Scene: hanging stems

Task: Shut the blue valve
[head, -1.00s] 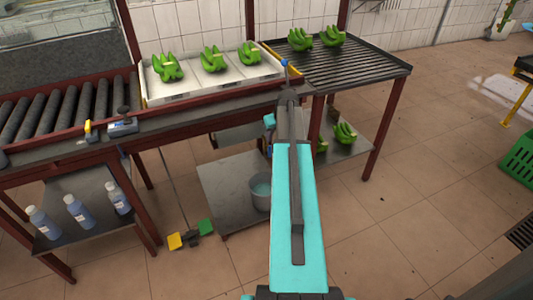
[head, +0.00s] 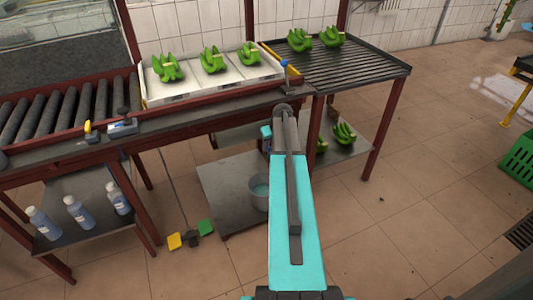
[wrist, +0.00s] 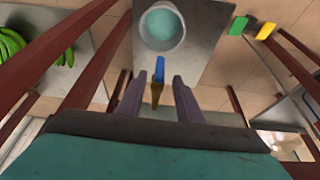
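The blue valve (wrist: 159,68) shows in the wrist view as a narrow blue handle on a brass-coloured body, above the grey bucket. My gripper (wrist: 160,80) is open, with its two dark fingers apart, one on each side of the valve. I cannot tell whether either finger touches it. My forearm hides the gripper fingers in the head view.
The bucket (head: 260,190) stands on the lower shelf (head: 232,215). Green banana bunches (head: 345,133) lie to its right. The table legs and edges are close to my arm. Several bananas lie on the tray (head: 215,85) and slatted rack (head: 350,65) above. Bottles (head: 80,212) stand at left.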

